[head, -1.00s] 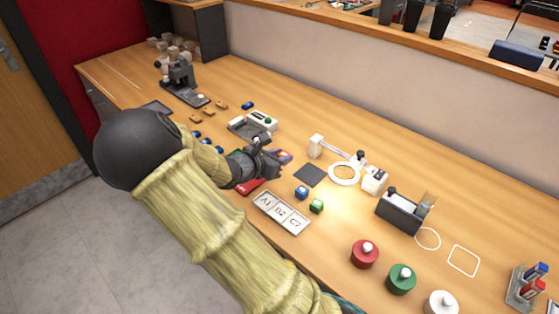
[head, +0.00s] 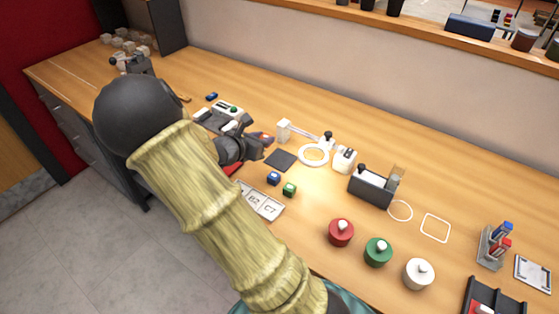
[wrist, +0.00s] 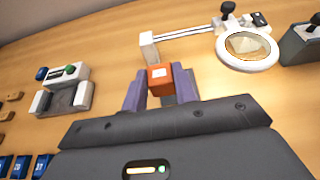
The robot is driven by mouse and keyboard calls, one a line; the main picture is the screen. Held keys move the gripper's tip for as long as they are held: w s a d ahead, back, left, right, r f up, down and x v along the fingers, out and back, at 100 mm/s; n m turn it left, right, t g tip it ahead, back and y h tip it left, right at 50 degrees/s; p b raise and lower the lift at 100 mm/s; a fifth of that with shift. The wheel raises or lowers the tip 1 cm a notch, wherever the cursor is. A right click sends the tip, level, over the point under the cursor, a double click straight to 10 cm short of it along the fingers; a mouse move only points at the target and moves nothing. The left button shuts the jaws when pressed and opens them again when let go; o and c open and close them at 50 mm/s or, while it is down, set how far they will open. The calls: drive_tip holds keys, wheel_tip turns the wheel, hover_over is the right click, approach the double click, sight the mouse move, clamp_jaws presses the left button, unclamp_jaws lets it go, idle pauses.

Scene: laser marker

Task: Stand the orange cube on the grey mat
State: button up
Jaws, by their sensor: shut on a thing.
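The orange cube (wrist: 161,80) sits between the two purple fingers of my gripper (wrist: 160,88) in the wrist view. The gripper is shut on it, and a pale square shows on the cube's face. In the head view my gripper (head: 263,138) is beyond the dark grey mat (head: 280,159), a little up and left of it, with only a bit of orange visible at its tips. The mat is bare in the head view. In the wrist view the fingers and cube hide most of what lies behind them, so the mat is hard to make out there.
A blue cube (head: 273,178) and a green cube (head: 289,189) stand just in front of the mat. A ring magnifier (head: 314,155) with its white post (head: 284,131) stands right of and behind it. A labelled tray (head: 268,207) lies nearer, and a white-and-grey device (head: 227,112) behind my gripper.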

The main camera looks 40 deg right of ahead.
drive_tip(key=shift+s+d+r+b, duration=0.1)
drive_tip(key=shift+d+r+b, duration=0.05)
drive_tip(key=shift+d, duration=0.75)
drive_tip(key=shift+d+r+b, duration=0.15)
drive_tip(key=shift+d+r, duration=0.05)
drive_tip(key=shift+d, duration=0.7)
drive_tip(key=shift+s+d+r+b, duration=0.1)
drive_tip(key=shift+d+r+b, duration=0.05)
drive_tip(key=shift+d, duration=0.75)
drive_tip(key=shift+f, duration=0.1)
hover_over(278, 163)
wheel_tip(278, 163, down, 6)
drive_tip(key=shift+f, duration=0.1)
drive_tip(key=shift+w+f+b, duration=0.1)
drive_tip(key=shift+f+b, duration=0.2)
drive_tip(key=shift+f, duration=1.5)
drive_tip(key=shift+f, duration=0.2)
drive_tip(key=o, duration=0.9)
